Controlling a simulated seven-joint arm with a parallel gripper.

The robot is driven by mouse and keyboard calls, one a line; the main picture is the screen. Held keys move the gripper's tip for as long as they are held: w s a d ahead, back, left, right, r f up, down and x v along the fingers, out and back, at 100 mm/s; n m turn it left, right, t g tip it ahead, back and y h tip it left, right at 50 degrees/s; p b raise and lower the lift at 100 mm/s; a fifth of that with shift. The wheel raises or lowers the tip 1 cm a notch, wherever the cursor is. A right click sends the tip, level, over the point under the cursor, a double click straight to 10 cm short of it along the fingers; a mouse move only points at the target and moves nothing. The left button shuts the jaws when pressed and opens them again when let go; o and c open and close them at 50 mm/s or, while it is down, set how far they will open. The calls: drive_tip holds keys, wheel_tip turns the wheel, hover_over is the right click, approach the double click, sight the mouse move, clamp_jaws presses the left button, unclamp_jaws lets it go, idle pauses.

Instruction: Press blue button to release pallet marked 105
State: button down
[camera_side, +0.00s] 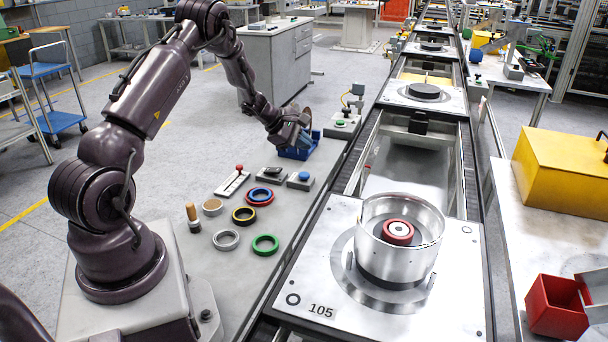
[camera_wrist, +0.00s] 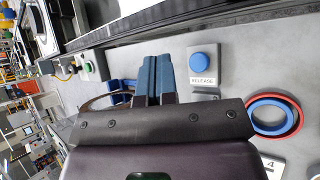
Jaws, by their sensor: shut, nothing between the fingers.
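The blue button (camera_wrist: 206,63) sits on a small grey box with a RELEASE label in the wrist view. In the side view the blue button (camera_side: 304,176) is on the bench beside the conveyor. The pallet marked 105 (camera_side: 340,322) lies on the conveyor in the foreground and carries a silver cylindrical housing (camera_side: 375,245) with a red ring inside. My gripper (camera_wrist: 155,62) has its two blue fingers together and empty, to the left of the button in the wrist view. In the side view my gripper (camera_side: 292,128) is beyond the button, apart from it.
Blue and red rings (camera_side: 259,196) lie near the button, with black, grey and green rings closer to the camera. A lever switch (camera_side: 234,181) and a dark device (camera_side: 270,173) stand left of the button. A blue bin (camera_side: 298,152) is beside my gripper. Another pallet (camera_side: 400,90) is farther up the conveyor.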

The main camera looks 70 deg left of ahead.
sight(304, 175)
drive_tip(key=shift+f, duration=3.05)
drive_tip(key=shift+f, duration=0.1)
drive_tip(key=shift+f, duration=0.3)
